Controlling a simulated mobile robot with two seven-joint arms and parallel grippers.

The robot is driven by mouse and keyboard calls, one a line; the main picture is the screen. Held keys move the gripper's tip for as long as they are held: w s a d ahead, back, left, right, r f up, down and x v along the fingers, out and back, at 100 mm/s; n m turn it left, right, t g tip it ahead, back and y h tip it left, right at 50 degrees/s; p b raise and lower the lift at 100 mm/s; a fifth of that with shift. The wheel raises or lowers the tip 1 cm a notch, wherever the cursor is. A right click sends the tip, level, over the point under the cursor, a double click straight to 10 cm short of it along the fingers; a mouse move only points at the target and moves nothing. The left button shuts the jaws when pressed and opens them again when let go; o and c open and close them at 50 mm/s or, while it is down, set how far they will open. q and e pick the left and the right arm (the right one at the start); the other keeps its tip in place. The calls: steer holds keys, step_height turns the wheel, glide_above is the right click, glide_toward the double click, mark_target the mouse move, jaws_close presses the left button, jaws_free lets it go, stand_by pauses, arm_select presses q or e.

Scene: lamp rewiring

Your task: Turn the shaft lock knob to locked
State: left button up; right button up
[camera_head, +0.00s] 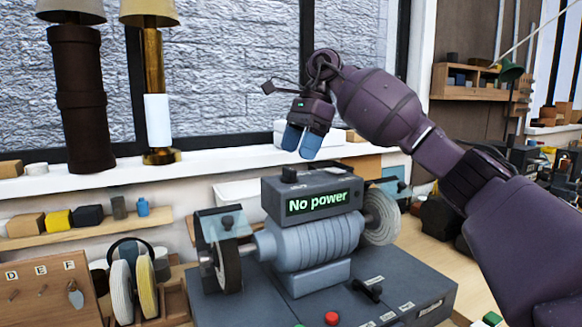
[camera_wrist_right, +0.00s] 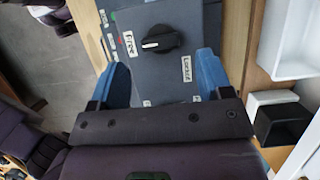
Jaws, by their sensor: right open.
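The shaft lock knob (camera_wrist_right: 163,40) is black and round with a white mark, on a grey panel in the right wrist view. Its white mark points left, towards the "Free" label; the "Locked" label (camera_wrist_right: 187,69) is below right of it. My right gripper (camera_head: 301,146) is open and empty, with blue fingers, pointing down, high in the head view. In the right wrist view its fingers (camera_wrist_right: 162,82) are spread apart, with the knob beyond them. My left gripper is not in view.
The grinder (camera_head: 312,245) has a "No power" display (camera_head: 318,202), wheels at both ends, and a red button (camera_head: 332,318) in front. Two lamps stand on the window sill.

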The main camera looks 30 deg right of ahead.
mark_target(290, 168)
steer(key=shift+x, duration=2.25)
steer(key=c, duration=0.9)
steer(key=shift+r, duration=0.1)
